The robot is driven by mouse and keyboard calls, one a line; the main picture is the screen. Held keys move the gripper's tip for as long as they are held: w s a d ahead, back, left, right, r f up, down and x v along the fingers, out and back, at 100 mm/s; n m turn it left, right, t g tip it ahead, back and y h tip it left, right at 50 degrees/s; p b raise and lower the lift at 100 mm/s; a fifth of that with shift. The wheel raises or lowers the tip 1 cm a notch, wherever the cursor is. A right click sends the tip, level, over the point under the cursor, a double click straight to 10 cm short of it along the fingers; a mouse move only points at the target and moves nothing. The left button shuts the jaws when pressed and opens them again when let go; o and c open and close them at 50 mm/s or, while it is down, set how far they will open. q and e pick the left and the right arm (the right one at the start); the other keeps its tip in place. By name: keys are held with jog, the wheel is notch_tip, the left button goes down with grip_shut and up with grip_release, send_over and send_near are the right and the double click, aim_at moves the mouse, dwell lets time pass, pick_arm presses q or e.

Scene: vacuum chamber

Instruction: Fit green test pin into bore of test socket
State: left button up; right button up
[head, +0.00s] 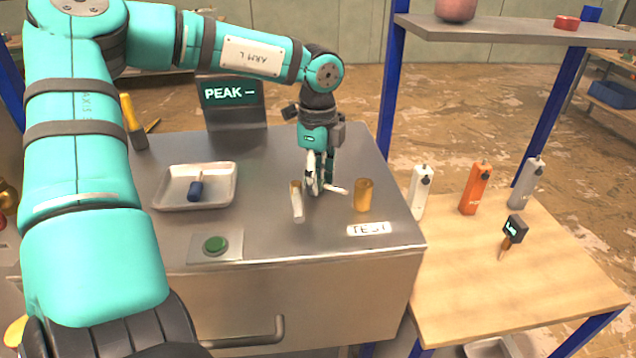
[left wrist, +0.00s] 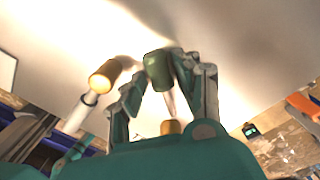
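My left gripper (head: 318,188) is low over the steel bench top, with its fingers around the green test pin (left wrist: 158,70). The pin's green body shows between the fingertips in the left wrist view. In the head view its pale shaft (head: 337,190) sticks out to the right, tilted well over toward horizontal. A brass cylinder (head: 363,196), which looks like the test socket, stands upright just right of the shaft tip, behind the TEST label (head: 369,229). A brass end also shows beyond the tip in the left wrist view (left wrist: 171,127). I cannot tell whether they touch. My right gripper is out of view.
A pale cylinder with a brass end (head: 297,203) is close left of the gripper. A white tray (head: 167,202) with a dark blue piece, a green button (head: 215,244) and a PEAK display (head: 232,103) are further left. A wooden table (head: 490,290) stands right.

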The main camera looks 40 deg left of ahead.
aim_at(319, 180)
pick_arm(q)
grip_shut()
jog(key=shift+w+r+b, duration=0.1)
jog(key=shift+r+b, duration=0.45)
jog(key=shift+r, duration=0.05)
notch_tip(319, 180, up, 2)
jog(key=shift+d+r+b, duration=0.1)
jog(key=shift+d+b, duration=0.05)
jog(key=shift+b, duration=0.6)
jog(key=s+d+b, duration=0.1)
jog(key=s+d, duration=0.2)
jog(key=s+d+r+b, duration=0.1)
jog(key=s+d+b, duration=0.1)
jog(key=s+d, duration=0.1)
jog(key=s+d+b, duration=0.2)
jog(key=s+d, duration=0.1)
jog(key=d, duration=0.2)
jog(key=shift+r, duration=0.15)
jog(key=shift+s+d+r+b, duration=0.15)
jog(key=shift+s+d+b, duration=0.2)
jog(key=shift+s+d, duration=0.25)
